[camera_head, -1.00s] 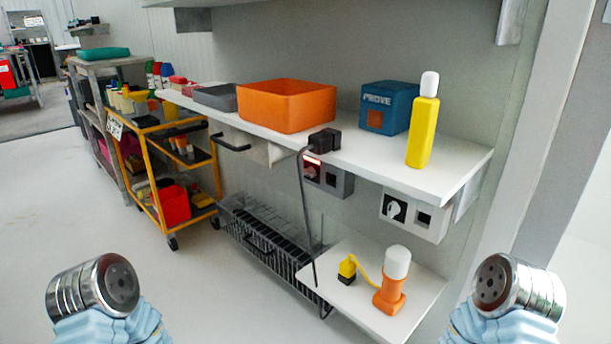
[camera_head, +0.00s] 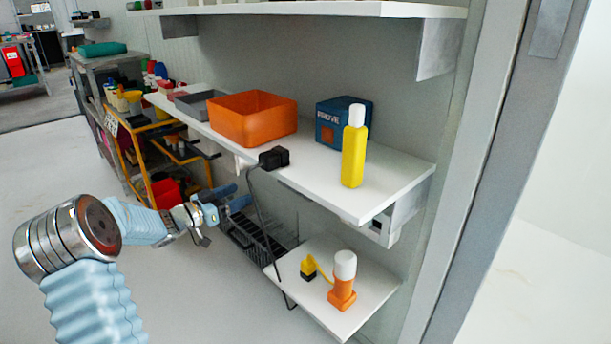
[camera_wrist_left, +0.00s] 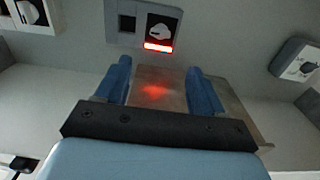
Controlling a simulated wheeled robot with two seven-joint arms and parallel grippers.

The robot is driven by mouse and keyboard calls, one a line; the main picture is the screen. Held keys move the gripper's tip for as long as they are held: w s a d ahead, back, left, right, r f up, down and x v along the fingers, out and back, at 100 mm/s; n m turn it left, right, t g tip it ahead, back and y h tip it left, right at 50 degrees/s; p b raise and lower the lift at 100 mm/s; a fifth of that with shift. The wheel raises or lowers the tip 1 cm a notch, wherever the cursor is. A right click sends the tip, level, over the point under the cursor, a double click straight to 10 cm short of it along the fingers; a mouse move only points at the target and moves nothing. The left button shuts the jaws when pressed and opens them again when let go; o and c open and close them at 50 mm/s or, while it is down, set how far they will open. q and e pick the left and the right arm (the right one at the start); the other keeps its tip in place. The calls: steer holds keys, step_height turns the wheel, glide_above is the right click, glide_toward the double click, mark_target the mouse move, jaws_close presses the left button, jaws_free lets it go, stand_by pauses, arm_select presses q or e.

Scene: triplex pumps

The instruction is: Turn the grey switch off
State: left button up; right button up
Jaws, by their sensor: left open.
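The grey switch box (camera_wrist_left: 140,22) is at the top of the left wrist view. It has a dark socket on its left and a pale rotary knob (camera_wrist_left: 160,31) on a black plate, with a red light (camera_wrist_left: 158,47) glowing below the knob. My left gripper (camera_wrist_left: 160,80) has its two blue fingers spread apart with nothing between them. They point toward the box and are apart from it. In the head view my left gripper (camera_head: 232,202) is near the shelf's front edge, below its level. The grey box is hidden there by the shelf. My right gripper is not in view.
The white shelf (camera_head: 395,180) holds an orange bin (camera_head: 252,118), a blue box (camera_head: 342,123), a yellow bottle (camera_head: 354,155) and a black plug (camera_head: 273,158) with a hanging cable. Other switch boxes flank the grey one, including a white one (camera_wrist_left: 298,60) on the right.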

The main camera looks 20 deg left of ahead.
arm_select(q)
steer(key=b+x, duration=0.1)
steer(key=x, duration=1.2)
steer(key=shift+f, duration=0.15)
steer(key=shift+w+d, duration=0.1)
steer(key=shift+c, duration=0.5)
steer(key=c, duration=1)
